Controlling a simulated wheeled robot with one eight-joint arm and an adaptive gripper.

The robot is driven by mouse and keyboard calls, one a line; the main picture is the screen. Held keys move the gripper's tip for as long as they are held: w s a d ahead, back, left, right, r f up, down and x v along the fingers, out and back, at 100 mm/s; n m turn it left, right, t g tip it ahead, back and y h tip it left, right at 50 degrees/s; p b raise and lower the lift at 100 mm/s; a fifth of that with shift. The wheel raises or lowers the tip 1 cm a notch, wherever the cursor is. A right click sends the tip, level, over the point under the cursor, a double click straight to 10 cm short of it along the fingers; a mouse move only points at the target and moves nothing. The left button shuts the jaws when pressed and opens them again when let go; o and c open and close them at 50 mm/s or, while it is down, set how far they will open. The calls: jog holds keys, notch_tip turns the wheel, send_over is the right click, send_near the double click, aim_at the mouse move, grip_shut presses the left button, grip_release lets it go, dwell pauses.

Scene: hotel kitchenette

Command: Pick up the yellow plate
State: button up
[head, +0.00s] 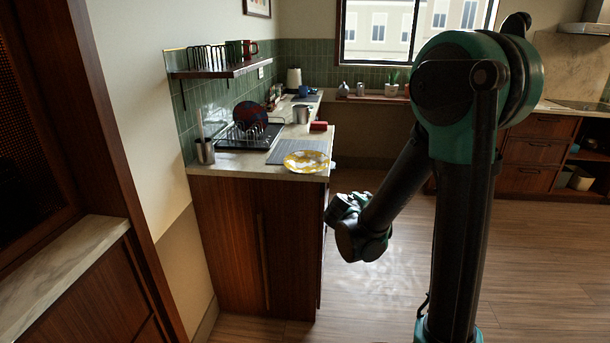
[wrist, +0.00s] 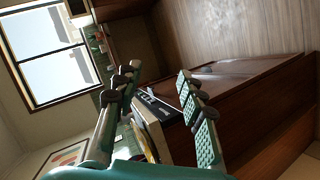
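The yellow plate (head: 306,162) has a yellow and white pattern. It lies on the near end of the counter (head: 240,163), close to the front right corner, in the head view. My gripper (wrist: 159,72) is open in the wrist view, its two fingers well apart with nothing held between them. In the head view the end of my arm is to the right of the counter cabinet, lower than the plate and apart from it. My wrist hides most of the fingers there. A yellow sliver low between the fingers in the wrist view may be the plate, mostly hidden.
A grey mat (head: 297,151) lies behind the plate. A dish rack (head: 246,134) and a utensil holder (head: 205,151) stand to its left. A wall shelf (head: 222,70) with mugs hangs above. The floor (head: 385,290) right of the cabinet is clear.

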jog(key=w+a+r+n+t+y, duration=0.1)
jog(key=w+a+n+t, duration=0.25)
jog(key=a, duration=0.65)
jog(key=n+t+y, duration=0.3)
jog(key=n, duration=0.2)
send_near(304, 175)
jog(key=shift+g, duration=0.25)
jog(key=shift+w+d+r, duration=0.1)
jog(key=shift+w+r, duration=0.25)
jog(key=shift+w, duration=0.8)
jog(key=shift+w+d+r, duration=0.1)
jog(key=shift+w+r, duration=0.3)
jog(key=shift+w, duration=0.8)
jog(key=shift+w+d+r, duration=0.1)
jog(key=shift+w+r, duration=0.25)
jog(key=shift+w, duration=0.8)
jog(key=shift+c, duration=0.3)
grip_shut()
